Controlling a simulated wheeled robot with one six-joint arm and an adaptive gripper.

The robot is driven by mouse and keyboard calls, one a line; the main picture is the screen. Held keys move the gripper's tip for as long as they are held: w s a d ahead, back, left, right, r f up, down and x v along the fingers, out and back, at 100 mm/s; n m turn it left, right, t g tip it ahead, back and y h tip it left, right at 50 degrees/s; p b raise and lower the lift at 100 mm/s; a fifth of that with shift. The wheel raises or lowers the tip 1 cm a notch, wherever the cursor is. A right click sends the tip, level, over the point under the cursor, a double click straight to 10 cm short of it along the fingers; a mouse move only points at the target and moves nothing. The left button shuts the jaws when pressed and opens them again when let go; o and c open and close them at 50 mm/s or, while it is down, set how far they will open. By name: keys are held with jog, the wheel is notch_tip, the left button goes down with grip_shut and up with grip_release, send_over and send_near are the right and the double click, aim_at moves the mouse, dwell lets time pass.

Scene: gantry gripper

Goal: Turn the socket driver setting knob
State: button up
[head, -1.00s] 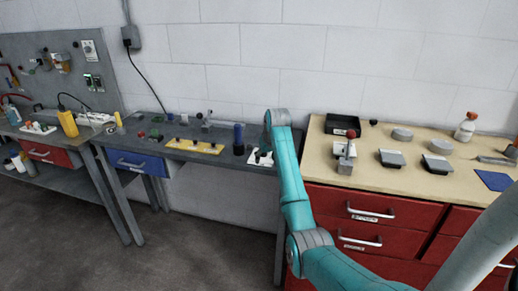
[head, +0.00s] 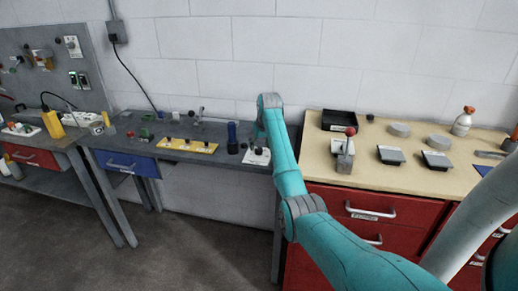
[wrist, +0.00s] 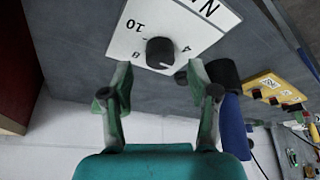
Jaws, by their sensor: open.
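The setting knob (wrist: 160,52) is round and black, on a white plate (wrist: 200,45) marked with 10, 4, 8 and a large N. In the head view the white plate (head: 262,158) lies on the grey bench, partly hidden by my arm. My gripper (wrist: 158,84) is open and empty, its two fingers on either side of the knob's line in the wrist view, a little short of it. No contact with the knob shows. In the head view the fingers are hidden behind my arm.
A dark blue upright tool (head: 232,137) stands close left of the plate; its handle (wrist: 235,125) shows beside my right finger. A yellow plate (head: 188,145) with several black knobs lies further left. A wooden-topped red drawer unit (head: 400,160) stands to the right.

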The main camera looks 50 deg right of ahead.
jog(key=shift+x, duration=1.4)
grip_shut()
jog(key=m+g, duration=0.1)
jog(key=m, duration=0.2)
jog(key=m+g+h, duration=0.1)
jog(key=m, duration=0.2)
jog(key=shift+w+a+h, duration=0.1)
jog(key=shift+a+h, duration=0.05)
jog(key=shift+h, duration=0.15)
jog(key=m+g, duration=0.1)
jog(key=m, duration=0.1)
jog(key=m+g, duration=0.1)
jog(key=m, duration=0.2)
jog(key=shift+w+m, duration=0.1)
jog(key=shift+m, duration=0.2)
